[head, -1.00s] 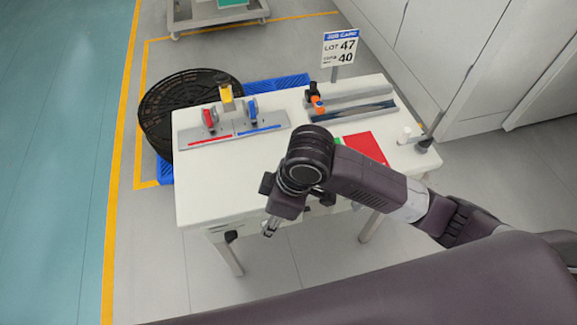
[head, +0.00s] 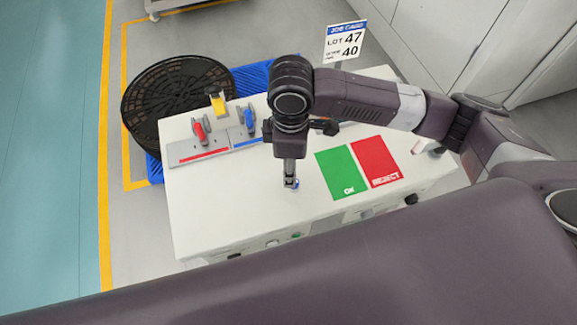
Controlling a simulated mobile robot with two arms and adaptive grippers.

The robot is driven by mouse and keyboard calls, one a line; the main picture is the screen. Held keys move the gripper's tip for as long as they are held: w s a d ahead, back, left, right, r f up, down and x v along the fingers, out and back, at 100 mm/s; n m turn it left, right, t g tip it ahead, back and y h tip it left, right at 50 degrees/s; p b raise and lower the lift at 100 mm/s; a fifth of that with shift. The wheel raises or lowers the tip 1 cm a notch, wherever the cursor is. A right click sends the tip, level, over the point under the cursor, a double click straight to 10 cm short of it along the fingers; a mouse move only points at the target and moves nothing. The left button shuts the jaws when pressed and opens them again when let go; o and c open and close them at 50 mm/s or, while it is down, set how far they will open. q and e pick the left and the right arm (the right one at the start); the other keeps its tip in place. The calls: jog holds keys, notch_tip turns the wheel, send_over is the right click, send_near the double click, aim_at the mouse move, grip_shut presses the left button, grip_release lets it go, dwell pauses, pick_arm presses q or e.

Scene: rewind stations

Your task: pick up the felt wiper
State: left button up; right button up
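My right gripper (head: 291,183) points down over the white table, left of the green OK pad. Its fingers look narrow and close together, and a tiny bluish spot shows at their tips. I cannot tell whether they hold anything. I cannot pick out the felt wiper for certain; my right arm hides much of the table's back middle. My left gripper is out of view.
The white table (head: 220,210) carries a grey plate with a red-handled tool (head: 200,131) and a blue-handled tool (head: 249,119). The green OK pad (head: 341,172) and red REJECT pad (head: 376,160) lie to the right. A black round basket (head: 170,95) stands behind left.

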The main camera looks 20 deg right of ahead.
jog(key=shift+w+f, duration=0.1)
jog(key=shift+f, duration=0.3)
jog(key=f, duration=0.2)
jog(key=s+f+p, duration=0.1)
jog(key=shift+d+f, duration=0.3)
notch_tip(320, 180, down, 2)
jog(key=shift+w+d+f, duration=0.1)
jog(key=shift+w+f, duration=0.05)
jog(key=shift+f, duration=0.4)
jog(key=shift+c, duration=0.3)
jog(key=c, duration=0.8)
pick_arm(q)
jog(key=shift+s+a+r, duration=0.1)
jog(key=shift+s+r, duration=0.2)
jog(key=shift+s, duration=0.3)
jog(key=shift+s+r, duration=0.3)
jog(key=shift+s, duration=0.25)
pick_arm(e)
grip_shut()
